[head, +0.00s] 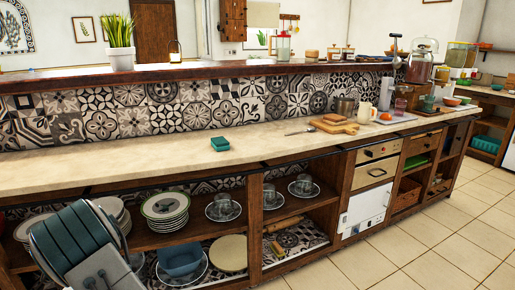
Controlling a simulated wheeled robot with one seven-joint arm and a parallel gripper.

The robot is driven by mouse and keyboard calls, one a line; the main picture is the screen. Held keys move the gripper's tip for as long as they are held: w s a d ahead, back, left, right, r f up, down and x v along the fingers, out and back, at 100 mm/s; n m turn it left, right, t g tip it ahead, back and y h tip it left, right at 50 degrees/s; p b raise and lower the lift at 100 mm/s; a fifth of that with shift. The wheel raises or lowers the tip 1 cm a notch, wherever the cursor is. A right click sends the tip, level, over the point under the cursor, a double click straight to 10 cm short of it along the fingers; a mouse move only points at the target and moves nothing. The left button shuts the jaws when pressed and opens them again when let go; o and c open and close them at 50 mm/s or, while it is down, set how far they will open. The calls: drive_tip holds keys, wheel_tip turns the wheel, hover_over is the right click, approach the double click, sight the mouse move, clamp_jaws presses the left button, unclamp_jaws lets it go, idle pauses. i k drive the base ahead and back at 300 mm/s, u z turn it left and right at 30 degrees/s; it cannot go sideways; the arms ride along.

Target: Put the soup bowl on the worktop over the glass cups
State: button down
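A blue-grey bowl (180,258), which may be the soup bowl, sits on a pale plate in the lower shelf, at the lower left. Glass cups on saucers stand on the upper shelf: one group (222,206) behind the left opening, others in the middle opening (270,195) and (303,185). The pale worktop (265,143) runs above them; its stretch over the cups is bare. Part of my teal and grey arm fills the lower left corner and hides some of the shelf. I see no gripper fingers.
A spoon (299,132) and wooden boards (334,126) lie to the right. Plate stacks (165,210) share the upper shelf. Wooden posts divide the openings. The tiled floor at right is clear.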

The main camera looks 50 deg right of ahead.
sight(273, 136)
drive_tip(key=z, duration=1.3)
